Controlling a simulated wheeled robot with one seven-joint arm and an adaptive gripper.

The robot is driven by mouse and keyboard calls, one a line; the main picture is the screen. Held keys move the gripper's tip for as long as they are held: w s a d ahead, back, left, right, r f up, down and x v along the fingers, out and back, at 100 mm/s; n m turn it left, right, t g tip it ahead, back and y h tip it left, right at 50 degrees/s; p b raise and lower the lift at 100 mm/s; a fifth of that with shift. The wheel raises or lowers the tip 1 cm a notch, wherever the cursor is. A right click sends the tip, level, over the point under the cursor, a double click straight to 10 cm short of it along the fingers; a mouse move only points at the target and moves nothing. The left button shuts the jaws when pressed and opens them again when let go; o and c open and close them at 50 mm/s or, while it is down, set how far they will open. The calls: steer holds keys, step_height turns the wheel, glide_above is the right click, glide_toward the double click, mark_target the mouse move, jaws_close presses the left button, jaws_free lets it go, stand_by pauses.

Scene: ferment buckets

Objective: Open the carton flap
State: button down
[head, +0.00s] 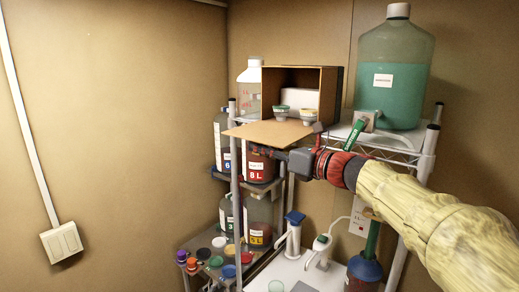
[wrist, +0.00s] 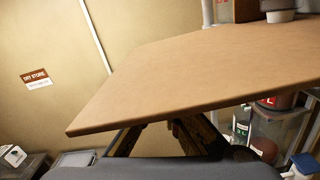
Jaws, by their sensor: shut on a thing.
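The carton (head: 328,88) stands on the top shelf of a wire rack with its front open. Its tan flap (head: 267,132) lies about level, sticking out from the bottom of the opening toward the front left. In the wrist view the flap (wrist: 200,70) fills the middle as a broad board. My gripper (head: 264,150) is at the flap's near edge and shut on it. In the wrist view the fingers (wrist: 160,132) reach under that edge, and the flap hides their tips. Two small jars (head: 281,112) and a white block (head: 299,98) show inside the carton.
A large green-filled jug (head: 394,75) with a tap stands right of the carton. Labelled jars (head: 260,167) stand on the shelf below the flap. A rack post (head: 234,180) rises close by. The left wall side is free.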

steer(key=shift+r+m+p, duration=0.5)
steer(key=shift+r+p, duration=0.2)
steer(key=shift+p, duration=0.4)
steer(key=shift+s+a+r+p, duration=0.1)
steer(key=shift+r+p, duration=0.35)
steer(key=shift+r, duration=0.15)
steer(key=shift+f, duration=0.1)
steer(key=c, duration=2.2)
jaws_free()
steer(key=shift+s, duration=0.1)
steer(key=shift+o, duration=1.2)
steer(key=v, duration=1.2)
